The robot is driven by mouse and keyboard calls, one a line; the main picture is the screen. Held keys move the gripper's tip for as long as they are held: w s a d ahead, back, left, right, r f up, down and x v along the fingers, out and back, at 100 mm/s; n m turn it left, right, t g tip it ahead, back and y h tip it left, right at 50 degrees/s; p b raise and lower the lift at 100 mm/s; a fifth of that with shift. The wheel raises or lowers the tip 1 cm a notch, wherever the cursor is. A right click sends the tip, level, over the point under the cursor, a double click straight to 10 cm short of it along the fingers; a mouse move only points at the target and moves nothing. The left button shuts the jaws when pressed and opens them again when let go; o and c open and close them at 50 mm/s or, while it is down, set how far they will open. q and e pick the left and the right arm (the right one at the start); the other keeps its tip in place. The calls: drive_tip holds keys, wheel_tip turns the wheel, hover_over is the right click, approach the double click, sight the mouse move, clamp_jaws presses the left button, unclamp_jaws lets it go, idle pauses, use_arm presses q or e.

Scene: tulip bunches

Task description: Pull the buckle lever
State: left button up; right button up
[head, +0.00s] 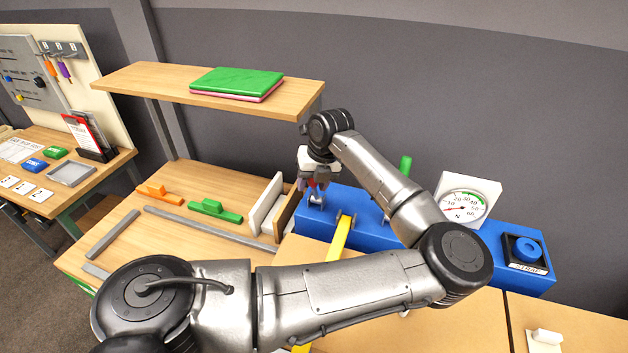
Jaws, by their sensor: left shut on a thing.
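A long blue housing (505,268) lies across the right half, partly hidden by my left arm. A green upright handle (405,165) rises behind the arm; its foot is hidden. A yellow strap (341,238) runs down from a small metal bracket on the housing. My left gripper (316,190) is at the housing's left end, pointing down. It is shut on a small grey metal part (316,201) there, too small and covered to tell whether this is the buckle lever. My right gripper is not in view.
A dial gauge (462,207) and a blue knob (527,250) stand on the right. Upright boards (266,205) stand left of the gripper, near a green block (215,210) and an orange block (159,194). A shelf (150,82) overhangs the back left, with folders on it.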

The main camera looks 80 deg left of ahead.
use_arm(q)
drive_tip(key=shift+s+f, duration=0.2)
drive_tip(key=shift+s, duration=0.05)
drive_tip(key=o, duration=0.9)
drive_tip(key=shift+o, duration=0.7)
drive_tip(key=shift+s+d, duration=0.1)
drive_tip(key=shift+s, duration=0.05)
drive_tip(key=shift+r, duration=0.1)
